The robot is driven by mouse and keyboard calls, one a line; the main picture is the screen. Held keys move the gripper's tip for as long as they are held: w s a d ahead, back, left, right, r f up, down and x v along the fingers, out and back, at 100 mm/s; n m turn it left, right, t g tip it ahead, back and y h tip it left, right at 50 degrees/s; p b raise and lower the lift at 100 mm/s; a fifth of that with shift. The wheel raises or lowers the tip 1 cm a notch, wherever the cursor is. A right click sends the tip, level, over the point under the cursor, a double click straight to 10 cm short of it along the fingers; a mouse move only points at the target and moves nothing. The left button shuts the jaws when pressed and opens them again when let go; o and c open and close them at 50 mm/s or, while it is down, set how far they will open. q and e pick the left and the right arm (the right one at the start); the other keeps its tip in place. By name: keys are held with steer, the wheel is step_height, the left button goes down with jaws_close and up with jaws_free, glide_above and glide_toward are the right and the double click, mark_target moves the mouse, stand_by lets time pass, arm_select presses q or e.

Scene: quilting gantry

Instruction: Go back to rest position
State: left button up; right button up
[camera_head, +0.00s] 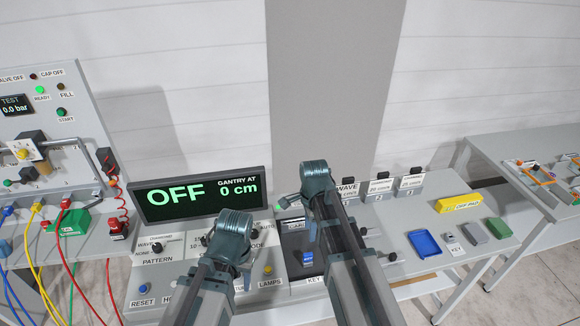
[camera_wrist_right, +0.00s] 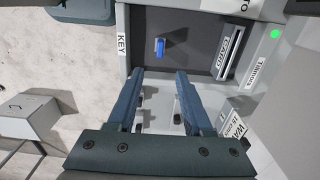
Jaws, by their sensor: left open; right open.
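In the head view my left gripper (camera_head: 230,235) is over the control panel's pattern section, below the display; its jaws are hard to make out there. My right gripper (camera_head: 315,180) is further right and higher, by the card slot and key section. In the right wrist view the right gripper (camera_wrist_right: 158,78) is open, with its two fingers apart and nothing held between them. Beyond its fingertips lies the dark key plate (camera_wrist_right: 195,50) with a blue key (camera_wrist_right: 159,46) on it. The key (camera_head: 308,258) also shows in the head view, left of the right arm.
The display (camera_head: 200,195) reads OFF, gantry at 0 cm. A blue tray (camera_head: 425,244), a yellow block (camera_head: 459,203), grey and green blocks lie on the right table. Labelled cards (camera_head: 380,188) stand behind. Hoses and a test panel (camera_head: 40,95) are at left.

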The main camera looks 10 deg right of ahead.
steer(key=s+a+f+n+b, duration=0.5)
steer(key=s+n, duration=0.2)
steer(key=n, duration=0.3)
steer(key=s+a+f+n+h+b, duration=0.1)
steer(key=s+a+f+n+b, duration=0.4)
steer(key=n, duration=0.6)
steer(key=shift+s+a+f+b, duration=0.25)
steer(key=shift+s+f+b, duration=0.15)
steer(key=shift+s, duration=0.75)
